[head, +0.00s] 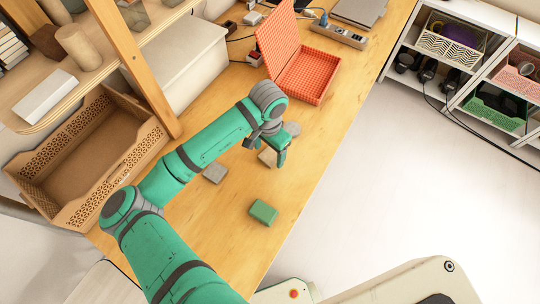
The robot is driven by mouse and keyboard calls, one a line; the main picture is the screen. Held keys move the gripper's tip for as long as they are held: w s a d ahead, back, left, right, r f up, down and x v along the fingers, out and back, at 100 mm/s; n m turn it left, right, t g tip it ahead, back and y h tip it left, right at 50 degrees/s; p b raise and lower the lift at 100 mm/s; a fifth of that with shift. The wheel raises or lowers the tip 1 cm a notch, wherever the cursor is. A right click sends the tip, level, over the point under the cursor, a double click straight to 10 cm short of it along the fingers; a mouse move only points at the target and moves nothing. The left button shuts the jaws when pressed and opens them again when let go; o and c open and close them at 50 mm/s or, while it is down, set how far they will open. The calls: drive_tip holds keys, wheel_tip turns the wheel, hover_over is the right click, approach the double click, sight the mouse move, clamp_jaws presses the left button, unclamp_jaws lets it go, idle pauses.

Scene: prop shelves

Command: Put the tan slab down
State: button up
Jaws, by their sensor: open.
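The tan slab (266,158) lies on the wooden table, partly hidden by my gripper. My gripper (280,158) is open and points down right beside the slab. Whether a finger touches the slab cannot be told from this view.
A green block (263,212) and a grey slab (214,173) lie nearer on the table (325,120). A grey round piece (292,128) is just behind my gripper. An open orange box (306,77) stands farther back, near a power strip (338,35). A brown crate (85,150) is left.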

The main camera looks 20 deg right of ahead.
drive_tip(key=shift+f, duration=0.9)
drive_tip(key=c, duration=1.3)
drive_tip(key=shift+r, duration=0.1)
